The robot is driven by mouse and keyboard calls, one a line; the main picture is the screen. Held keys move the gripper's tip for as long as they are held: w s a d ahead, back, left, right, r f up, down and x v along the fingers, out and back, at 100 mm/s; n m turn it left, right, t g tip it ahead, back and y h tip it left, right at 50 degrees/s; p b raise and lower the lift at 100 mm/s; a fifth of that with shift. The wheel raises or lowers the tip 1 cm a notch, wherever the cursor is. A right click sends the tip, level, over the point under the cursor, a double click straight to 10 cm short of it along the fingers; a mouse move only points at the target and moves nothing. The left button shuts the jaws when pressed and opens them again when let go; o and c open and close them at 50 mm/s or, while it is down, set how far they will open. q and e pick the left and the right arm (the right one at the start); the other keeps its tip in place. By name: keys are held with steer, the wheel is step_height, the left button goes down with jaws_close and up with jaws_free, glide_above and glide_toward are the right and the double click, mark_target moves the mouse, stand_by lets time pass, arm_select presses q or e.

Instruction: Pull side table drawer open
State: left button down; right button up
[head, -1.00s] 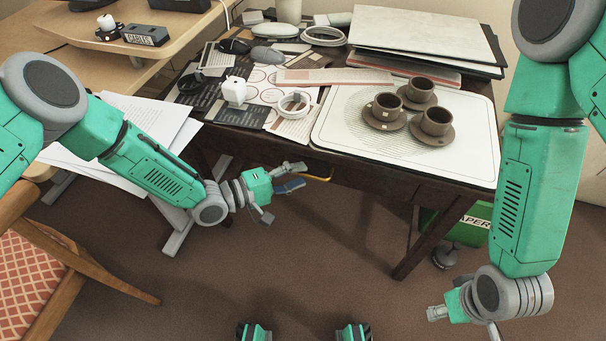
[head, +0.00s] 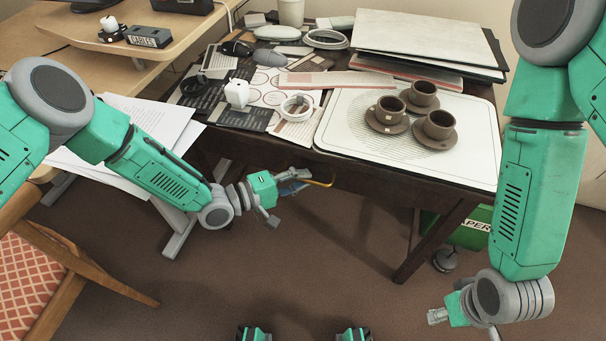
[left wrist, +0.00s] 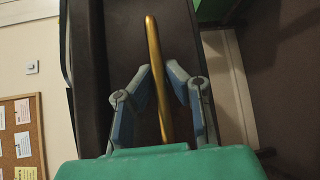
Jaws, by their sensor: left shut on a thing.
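The side table (head: 345,172) is dark wood, with a drawer front facing me under its top. A brass handle (head: 322,183) sticks out from that front. My left gripper (head: 303,180) is at the left part of the handle, with its fingers shut on it. In the left wrist view the handle (left wrist: 153,50) runs between the two blue-grey fingers of the gripper (left wrist: 163,76), against the dark drawer front (left wrist: 112,60). I see no clear gap that shows the drawer pulled out. My right gripper (head: 438,316) hangs low at the right, away from the table; its fingers are too small to judge.
Three brown cups on saucers (head: 389,122) stand on a white mat (head: 345,135) on the tabletop. A wooden chair (head: 75,262) is at the left. A green paper bin (head: 470,235) stands under the table.

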arm_select(q)
steer(key=s+a+p, duration=0.2)
steer(key=s+a, duration=0.2)
steer(key=s, duration=0.9)
steer(key=s+a+p, duration=0.2)
steer(key=s+a, duration=0.2)
steer(key=s, duration=1)
steer(key=shift+a+f, duration=0.15)
steer(key=shift+a, duration=0.2)
steer(key=c, duration=1.6)
jaws_free()
steer(key=shift+w, duration=0.1)
steer(key=v, duration=1.2)
